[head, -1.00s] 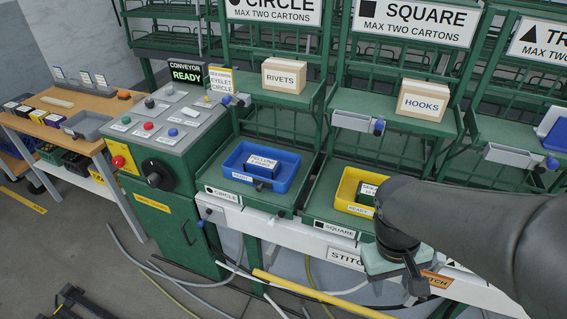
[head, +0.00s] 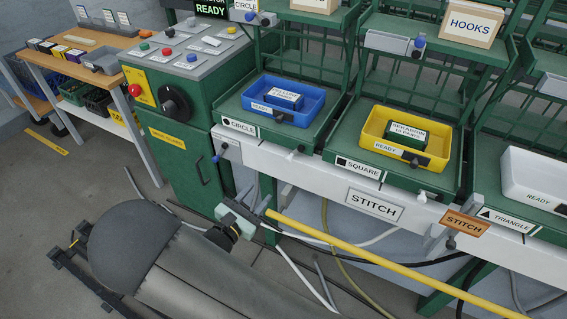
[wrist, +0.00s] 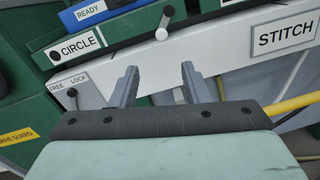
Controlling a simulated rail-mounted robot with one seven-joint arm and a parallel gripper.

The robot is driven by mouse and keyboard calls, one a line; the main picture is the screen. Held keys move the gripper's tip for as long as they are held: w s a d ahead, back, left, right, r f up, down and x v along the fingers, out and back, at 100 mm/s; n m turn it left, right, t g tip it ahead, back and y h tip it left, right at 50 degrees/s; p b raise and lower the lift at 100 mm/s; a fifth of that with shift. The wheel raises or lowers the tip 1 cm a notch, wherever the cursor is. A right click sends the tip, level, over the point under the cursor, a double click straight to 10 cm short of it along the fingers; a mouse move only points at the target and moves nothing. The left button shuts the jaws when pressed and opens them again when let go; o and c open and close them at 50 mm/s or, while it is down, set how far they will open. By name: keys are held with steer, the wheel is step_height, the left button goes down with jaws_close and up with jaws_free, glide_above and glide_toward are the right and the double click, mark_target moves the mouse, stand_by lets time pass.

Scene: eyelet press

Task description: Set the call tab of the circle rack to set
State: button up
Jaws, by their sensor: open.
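The circle rack's lower bay holds a blue tray (head: 284,97) above its CIRCLE label (head: 239,126). A small pale lever with a dark knob (head: 295,152) sits on the front edge right of that label. It also shows in the wrist view (wrist: 166,24), tilted, just beyond my fingertips. No legible mark tells whether it is the call tab or its setting. My gripper (wrist: 160,70) is open and empty, pointing at the white front rail (wrist: 205,38), apart from the lever.
A FREE LOCK slide (wrist: 69,80) with a knob is left of my fingers. A yellow bar (head: 390,262) and several hoses run low on the right. The control cabinet (head: 180,150) stands left. The yellow square tray (head: 407,138) is right of the blue one.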

mark_target(287, 161)
steer(key=x, duration=1.6)
steer(key=shift+w+d+p, duration=0.3)
